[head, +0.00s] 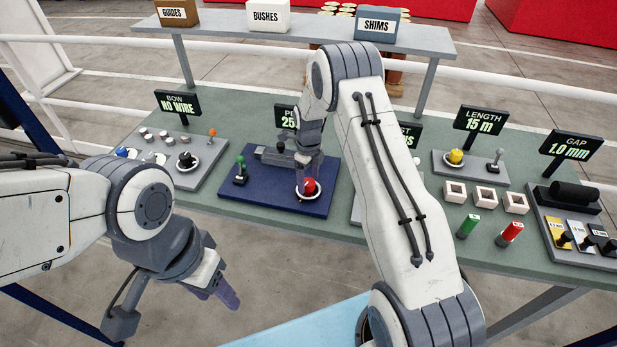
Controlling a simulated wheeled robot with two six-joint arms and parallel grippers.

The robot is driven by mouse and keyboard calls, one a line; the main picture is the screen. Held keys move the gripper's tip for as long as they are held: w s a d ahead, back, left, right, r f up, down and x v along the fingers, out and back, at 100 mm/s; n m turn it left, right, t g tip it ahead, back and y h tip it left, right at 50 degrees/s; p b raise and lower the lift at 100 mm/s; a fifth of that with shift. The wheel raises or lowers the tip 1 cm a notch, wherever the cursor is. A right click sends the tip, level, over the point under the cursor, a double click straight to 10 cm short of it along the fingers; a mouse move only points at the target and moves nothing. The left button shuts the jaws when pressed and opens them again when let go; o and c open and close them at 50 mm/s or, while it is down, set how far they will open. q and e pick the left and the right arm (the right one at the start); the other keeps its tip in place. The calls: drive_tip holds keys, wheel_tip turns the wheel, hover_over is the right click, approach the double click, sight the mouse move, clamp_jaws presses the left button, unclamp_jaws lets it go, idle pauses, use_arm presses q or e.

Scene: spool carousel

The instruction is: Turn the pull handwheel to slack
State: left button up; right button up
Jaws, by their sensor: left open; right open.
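The pull handwheel appears to be the red knob (309,187) on a white ring, on the dark blue panel (262,197) in the middle of the bench. The sign behind it (286,116) is mostly hidden by my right arm; only "P" and "25" show. My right gripper (308,172) is open and points down right at the red knob, its fingers overlapping the knob's top; whether they touch it I cannot tell. My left gripper (222,291) is open and empty, low in front of the bench, well apart from the panel.
Left of the handwheel stands a green-topped lever (240,168). The BOW panel (205,147) lies further left. To the right are a yellow knob (456,157), white square holders (486,194), green and red pegs, and the GAP panel (560,220). A shelf (225,28) with boxes stands behind.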

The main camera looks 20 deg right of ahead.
drive_tip(key=shift+f, duration=0.5)
clamp_jaws()
